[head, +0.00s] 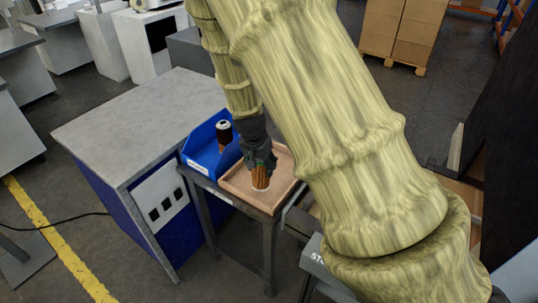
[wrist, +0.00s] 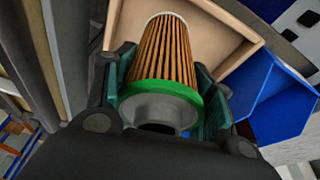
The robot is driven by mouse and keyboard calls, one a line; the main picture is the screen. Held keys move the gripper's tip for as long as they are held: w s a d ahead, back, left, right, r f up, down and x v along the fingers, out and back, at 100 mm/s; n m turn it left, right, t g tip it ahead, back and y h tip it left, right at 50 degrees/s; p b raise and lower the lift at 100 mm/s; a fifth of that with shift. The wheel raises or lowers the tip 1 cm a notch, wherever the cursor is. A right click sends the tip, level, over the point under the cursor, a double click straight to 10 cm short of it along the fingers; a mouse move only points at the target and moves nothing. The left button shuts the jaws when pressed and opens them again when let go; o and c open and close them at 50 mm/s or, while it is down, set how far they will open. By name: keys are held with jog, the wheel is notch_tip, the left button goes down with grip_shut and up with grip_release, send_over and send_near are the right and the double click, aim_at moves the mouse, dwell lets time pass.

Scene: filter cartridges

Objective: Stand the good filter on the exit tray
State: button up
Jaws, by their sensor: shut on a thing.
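My gripper (head: 261,166) is shut on a filter (head: 260,181) with orange-brown pleats, pointing down over the wooden tray (head: 238,184). In the wrist view the filter (wrist: 166,52) has a green band and a grey open collar at the near end and a pale rim at the far end. The gripper's fingers (wrist: 163,86) press it from both sides. The filter looks about upright inside the tray's outline. I cannot tell whether its lower end touches the tray floor. The wooden tray (wrist: 216,40) otherwise looks empty.
A blue bin (head: 196,162) stands directly left of the tray and holds another filter (head: 224,132) with a dark band and pale top. The bin also shows in the wrist view (wrist: 268,104). A grey-topped blue cabinet (head: 130,125) stands left of the bin.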

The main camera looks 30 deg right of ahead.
jog(key=shift+w+d+f+p, duration=0.65)
jog(key=shift+w+d+p, duration=0.15)
jog(key=shift+w+d, duration=0.35)
jog(key=shift+w+d+f+p, duration=0.65)
jog(key=shift+w+d+p, duration=0.2)
jog(key=shift+d, duration=0.45)
jog(key=shift+w+d+f+p, duration=0.65)
jog(key=shift+w+d+p, duration=0.1)
jog(key=shift+w+d, duration=0.45)
jog(key=shift+s+f, duration=0.1)
jog(key=shift+f, duration=0.05)
jog(key=shift+f, duration=0.15)
jog(key=o, duration=1.1)
jog(key=shift+r, duration=0.2)
jog(key=shift+b+v, duration=2.2)
jog(key=shift+v, duration=3.75)
